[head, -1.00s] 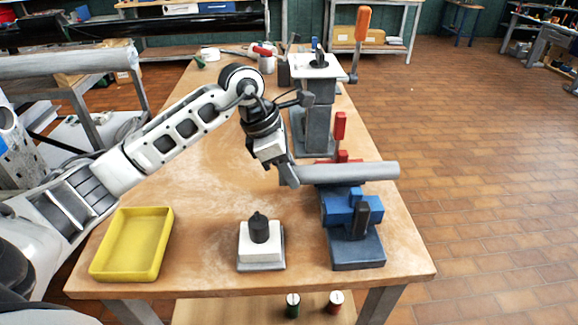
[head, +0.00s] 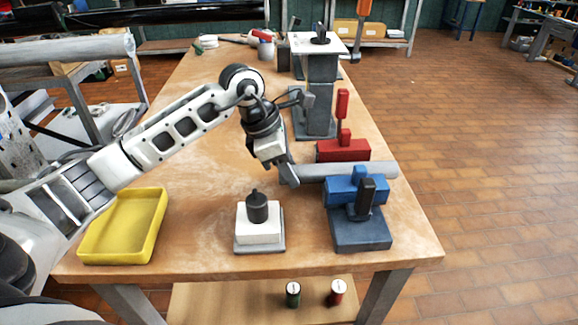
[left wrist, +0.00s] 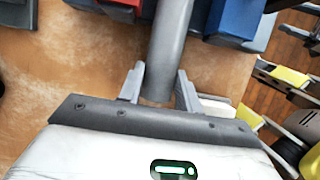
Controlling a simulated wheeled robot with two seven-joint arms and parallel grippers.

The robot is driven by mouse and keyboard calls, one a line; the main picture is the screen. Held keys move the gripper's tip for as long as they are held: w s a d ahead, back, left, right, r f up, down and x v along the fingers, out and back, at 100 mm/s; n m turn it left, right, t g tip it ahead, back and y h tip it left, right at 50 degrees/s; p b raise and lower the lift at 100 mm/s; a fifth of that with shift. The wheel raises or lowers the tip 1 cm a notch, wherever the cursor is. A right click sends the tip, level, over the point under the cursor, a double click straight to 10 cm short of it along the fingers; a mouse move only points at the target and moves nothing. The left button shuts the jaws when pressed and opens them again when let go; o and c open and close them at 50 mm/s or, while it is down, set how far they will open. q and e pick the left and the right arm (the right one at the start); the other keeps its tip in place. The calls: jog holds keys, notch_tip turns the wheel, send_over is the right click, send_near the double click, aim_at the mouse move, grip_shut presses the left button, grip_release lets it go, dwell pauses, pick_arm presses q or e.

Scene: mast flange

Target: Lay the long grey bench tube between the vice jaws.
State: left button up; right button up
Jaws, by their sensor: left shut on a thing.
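The long grey tube (head: 318,172) lies roughly level across the right part of the workbench, running rightward from my left gripper (head: 287,174). My left gripper is shut on its near end; the left wrist view shows the tube (left wrist: 172,48) running away from between the fingers (left wrist: 160,80). In the head view, a red block (head: 342,151) with an upright red handle stands behind the tube. A blue block (head: 343,188) on a dark blue base stands in front, and its upper part overlaps the tube's lower edge. I cannot tell whether the tube touches either block. My right gripper is out of view.
A yellow tray (head: 92,254) stands at the front left. A white block with a black knob (head: 258,208) stands at the front middle. A grey post with a white top plate (head: 318,43) stands farther back. The wooden bench top (head: 205,215) is clear between tray and block.

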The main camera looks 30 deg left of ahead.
pick_arm(q)
jog(key=o, duration=1.1)
jog(key=v, duration=1.6)
